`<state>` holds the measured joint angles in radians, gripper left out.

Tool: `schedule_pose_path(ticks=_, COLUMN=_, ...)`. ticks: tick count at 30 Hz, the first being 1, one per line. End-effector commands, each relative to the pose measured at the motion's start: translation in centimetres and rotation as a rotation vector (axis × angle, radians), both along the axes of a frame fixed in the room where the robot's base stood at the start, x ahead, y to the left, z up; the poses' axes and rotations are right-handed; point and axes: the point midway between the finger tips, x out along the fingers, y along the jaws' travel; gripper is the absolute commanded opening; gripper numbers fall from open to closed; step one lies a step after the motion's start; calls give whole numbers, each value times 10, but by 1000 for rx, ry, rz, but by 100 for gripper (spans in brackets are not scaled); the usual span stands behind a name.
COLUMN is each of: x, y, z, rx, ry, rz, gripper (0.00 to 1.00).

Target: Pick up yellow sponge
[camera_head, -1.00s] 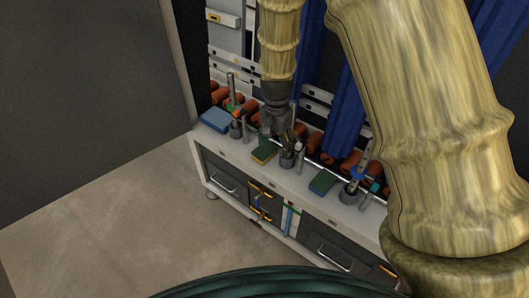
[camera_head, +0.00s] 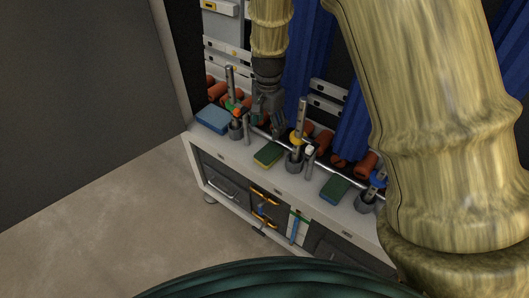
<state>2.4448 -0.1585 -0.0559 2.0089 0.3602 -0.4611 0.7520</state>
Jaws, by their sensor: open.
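The yellow sponge (camera_head: 268,155), with a dark green top and a yellow edge, lies flat on the white counter top, left of the middle upright post. My gripper (camera_head: 278,132) is open and empty. It points down and hangs just above and behind the sponge in the picture, with its fingertips close to the sponge's far side. Whether the fingertips touch the sponge cannot be told. The sponge's top is mostly uncovered.
A blue sponge (camera_head: 212,119) lies to the left and a green sponge (camera_head: 336,189) to the right. Upright posts with colored rings, such as the middle post (camera_head: 300,125), stand close by. Orange rolls and blue curtains (camera_head: 312,55) are behind. The counter (camera_head: 245,151) has drawers in front.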

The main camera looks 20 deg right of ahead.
Motion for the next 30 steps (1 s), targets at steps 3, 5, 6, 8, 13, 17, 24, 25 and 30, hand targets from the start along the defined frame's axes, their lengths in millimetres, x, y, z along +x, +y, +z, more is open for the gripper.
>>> schedule_pose_path(ticks=3, x=0, y=3, z=-13, rx=-1, ry=1, rz=4, gripper=69)
schedule_pose_path(ticks=5, x=1, y=5, z=-17, rx=-1, ry=1, rz=9, gripper=69)
schedule_pose_path(ticks=6, x=2, y=7, z=-21, rx=-1, ry=1, rz=11, gripper=69)
schedule_pose_path(ticks=8, x=2, y=8, z=-25, rx=-1, ry=1, rz=13, gripper=69)
schedule_pose_path(ticks=13, x=2, y=9, z=-37, rx=-1, ry=1, rz=14, gripper=69)
schedule_pose_path(ticks=17, x=2, y=8, z=-40, rx=-1, ry=1, rz=13, gripper=69)
schedule_pose_path(ticks=24, x=1, y=7, z=-61, rx=1, ry=3, rz=12, gripper=69)
schedule_pose_path(ticks=25, x=1, y=7, z=-65, rx=1, ry=3, rz=12, gripper=69)
schedule_pose_path(ticks=30, x=2, y=6, z=-88, rx=0, ry=1, rz=11, gripper=69)
